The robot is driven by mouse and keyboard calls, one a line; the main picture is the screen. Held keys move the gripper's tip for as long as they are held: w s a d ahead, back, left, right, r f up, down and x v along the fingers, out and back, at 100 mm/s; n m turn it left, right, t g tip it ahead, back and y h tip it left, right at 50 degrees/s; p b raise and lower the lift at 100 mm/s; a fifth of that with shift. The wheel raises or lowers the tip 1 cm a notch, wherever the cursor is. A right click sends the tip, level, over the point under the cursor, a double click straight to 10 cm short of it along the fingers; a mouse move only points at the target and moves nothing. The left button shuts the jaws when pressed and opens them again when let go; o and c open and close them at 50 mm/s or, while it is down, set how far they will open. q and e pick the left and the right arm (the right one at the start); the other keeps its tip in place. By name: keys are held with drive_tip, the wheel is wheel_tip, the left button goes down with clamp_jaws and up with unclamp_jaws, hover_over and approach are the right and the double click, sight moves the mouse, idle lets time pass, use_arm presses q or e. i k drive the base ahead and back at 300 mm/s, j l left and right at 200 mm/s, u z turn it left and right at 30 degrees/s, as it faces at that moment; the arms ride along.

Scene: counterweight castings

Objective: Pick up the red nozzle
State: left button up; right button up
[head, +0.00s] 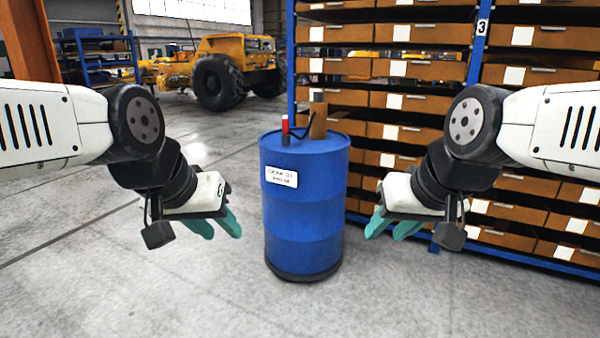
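The red nozzle (285,130) is small and stands upright on the top of a blue drum (304,215), near the left part of its rim. My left gripper (221,230) hangs to the left of the drum, lower than the nozzle, with its teal fingers apart and nothing between them. My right gripper (388,230) hangs to the right of the drum, also lower than the nozzle, with its teal fingers apart and empty. Neither gripper touches the drum or the nozzle.
A brown block (318,118) stands on the drum top, to the right of the nozzle, with a dark thin item beside it. A blue rack with brown boxes (425,70) stands close behind. Open grey floor (120,280) lies left; a yellow vehicle (222,65) is far back.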

sight(285, 133)
drive_tip(key=i, duration=2.3)
drive_tip(key=i+j+z, duration=0.2)
drive_tip(key=i, duration=0.5)
drive_tip(key=l, duration=0.1)
